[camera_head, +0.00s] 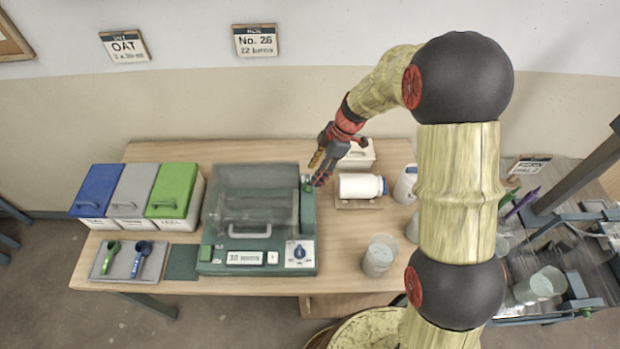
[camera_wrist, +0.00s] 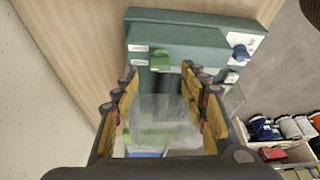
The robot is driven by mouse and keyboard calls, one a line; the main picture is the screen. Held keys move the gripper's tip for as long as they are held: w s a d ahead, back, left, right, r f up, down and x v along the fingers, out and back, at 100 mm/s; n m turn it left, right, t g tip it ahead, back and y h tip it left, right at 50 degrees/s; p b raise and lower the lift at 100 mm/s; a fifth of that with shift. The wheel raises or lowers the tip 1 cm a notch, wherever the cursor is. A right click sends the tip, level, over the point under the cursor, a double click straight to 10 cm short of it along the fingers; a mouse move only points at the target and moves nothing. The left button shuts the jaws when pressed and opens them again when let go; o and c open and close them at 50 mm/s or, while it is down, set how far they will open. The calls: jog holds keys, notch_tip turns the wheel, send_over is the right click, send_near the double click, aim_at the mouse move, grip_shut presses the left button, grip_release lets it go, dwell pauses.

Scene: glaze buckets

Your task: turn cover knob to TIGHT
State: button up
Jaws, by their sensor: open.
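The green machine (camera_head: 208,258) stands on the wooden table and has a clear cover (camera_head: 255,185). A small green knob (camera_head: 307,184) is on its right side near the back, partly hidden by my gripper. In the wrist view, this green knob (camera_wrist: 160,60) lies ahead of the fingertips, beside two small labels too small to read. My gripper (camera_head: 321,167) is open and empty, its fingers (camera_wrist: 160,73) spread to either side of the knob in the picture. I cannot tell whether they touch it. A blue dial (camera_head: 299,251) is on the front panel.
A white jar (camera_head: 360,186) lies on a small stand right of the machine, close to my gripper. A clear beaker (camera_head: 379,255) stands front right. Three lidded bins (camera_head: 132,195) and a tray with two scoops (camera_head: 128,262) are on the left.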

jog(key=x, duration=0.5)
jog(key=c, duration=0.3)
jog(key=c, duration=0.8)
grip_shut()
